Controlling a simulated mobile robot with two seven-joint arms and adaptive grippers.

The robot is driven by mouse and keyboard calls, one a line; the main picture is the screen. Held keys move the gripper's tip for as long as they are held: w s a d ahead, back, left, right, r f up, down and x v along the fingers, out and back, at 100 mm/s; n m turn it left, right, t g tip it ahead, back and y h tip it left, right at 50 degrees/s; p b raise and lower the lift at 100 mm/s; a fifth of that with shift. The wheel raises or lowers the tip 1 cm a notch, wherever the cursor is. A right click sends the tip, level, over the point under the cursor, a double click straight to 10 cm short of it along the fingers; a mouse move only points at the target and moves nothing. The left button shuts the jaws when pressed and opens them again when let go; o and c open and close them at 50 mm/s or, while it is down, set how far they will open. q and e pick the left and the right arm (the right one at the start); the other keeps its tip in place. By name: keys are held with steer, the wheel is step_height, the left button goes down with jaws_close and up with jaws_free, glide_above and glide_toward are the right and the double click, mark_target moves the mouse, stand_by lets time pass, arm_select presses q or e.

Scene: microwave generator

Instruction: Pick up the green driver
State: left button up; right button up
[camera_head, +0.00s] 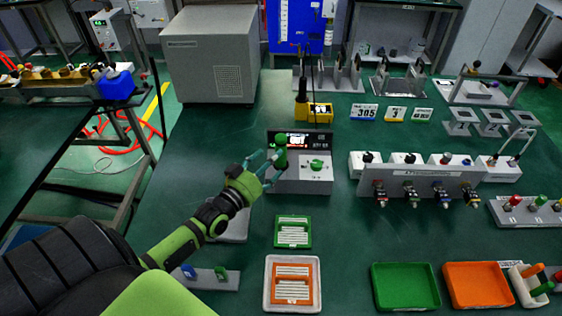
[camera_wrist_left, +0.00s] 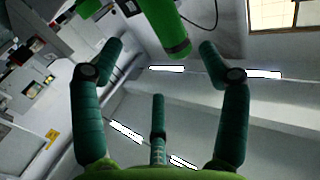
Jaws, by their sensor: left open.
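The green driver (camera_head: 281,152) stands roughly upright at the left part of a grey control box (camera_head: 305,184) with a black display strip. In the left wrist view, a green cylinder that looks like the driver (camera_wrist_left: 168,28) shows at the top, beyond and between the fingertips. My left gripper (camera_head: 264,168) is just left of the driver, its teal fingers pointing at it. In the wrist view the gripper (camera_wrist_left: 160,58) has its fingers spread apart with nothing between them. Whether a fingertip touches the driver is unclear. My right gripper is out of view.
A green knob (camera_head: 317,163) sits on the box right of the driver. A green frame tray (camera_head: 293,231) and a white tray (camera_head: 268,300) lie in front. A connector rack (camera_head: 425,184) stands to the right. Green (camera_head: 405,287) and orange (camera_head: 478,285) trays lie front right.

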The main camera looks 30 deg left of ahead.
mark_target(283, 145)
arm_select(q)
steer(key=shift+w+f, duration=0.2)
steer(key=shift+w, duration=0.45)
steer(key=w, duration=0.1)
steer(key=w+p, duration=0.1)
steer(key=w, duration=0.3)
steer(key=shift+a+r+p, duration=0.2)
steer(key=shift+a+p, duration=0.05)
steer(key=shift+p, duration=0.05)
steer(key=shift+w+f, duration=0.15)
steer(key=shift+w, duration=0.45)
steer(key=c, duration=0.4)
steer(key=shift+s, duration=0.1)
steer(key=c, duration=1)
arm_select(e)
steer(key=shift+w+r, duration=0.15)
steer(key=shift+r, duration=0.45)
